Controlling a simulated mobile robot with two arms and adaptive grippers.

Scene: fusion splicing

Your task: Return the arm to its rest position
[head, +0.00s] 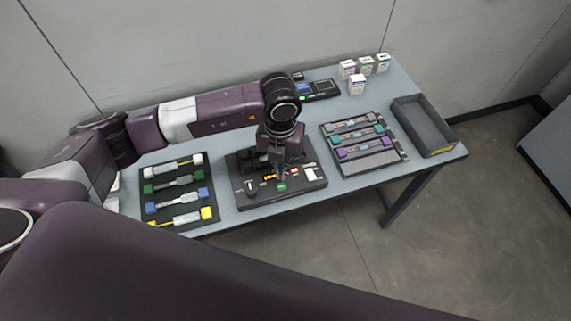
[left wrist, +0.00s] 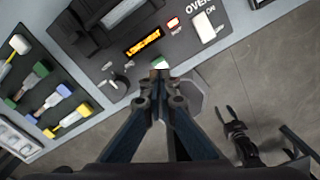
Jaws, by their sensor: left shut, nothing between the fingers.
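My left arm reaches in from the left over the table. My left gripper (head: 281,176) points down over the dark splicing machine (head: 310,190). In the left wrist view my left gripper (left wrist: 162,82) is shut and empty. Its fingertips are close to a green button (left wrist: 160,63) at the machine's front edge, which also shows in the head view (head: 281,187); I cannot tell whether they touch it. My right gripper (left wrist: 230,118) shows low at the right of the left wrist view, away from the table, with its two fingers apart. It is not in the head view.
A tray (head: 212,216) with several coloured-end pieces lies left of the machine. Another tray (head: 394,160) with similar pieces and an empty dark bin (head: 424,130) lie right. Small white boxes (head: 356,84) and a dark device (head: 320,90) stand at the back.

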